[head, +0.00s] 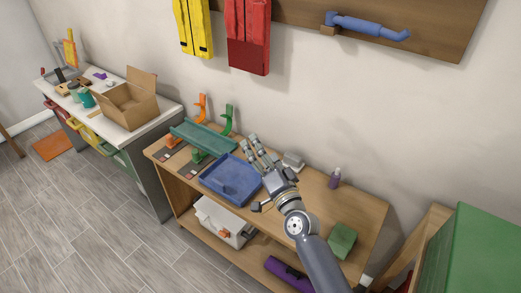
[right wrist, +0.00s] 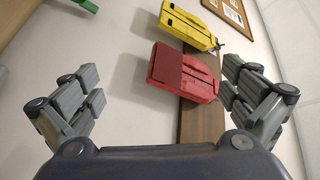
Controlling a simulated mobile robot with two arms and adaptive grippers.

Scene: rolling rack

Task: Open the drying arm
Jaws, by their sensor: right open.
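A blue arm (head: 368,26), which looks like the drying arm, is mounted on a wooden wall board (head: 430,30) at the top right of the head view. It lies roughly along the board, its bent end to the right. My right gripper (head: 258,168) is open and empty above the workbench, below and left of the blue arm and apart from it. In the right wrist view its fingers are spread wide, with the hanging red vest (right wrist: 185,73) and yellow vest (right wrist: 187,25) beyond them. The blue arm does not show there. My left gripper is out of view.
A large green block (head: 480,255) stands at lower right. The wall between bench and board is clear.

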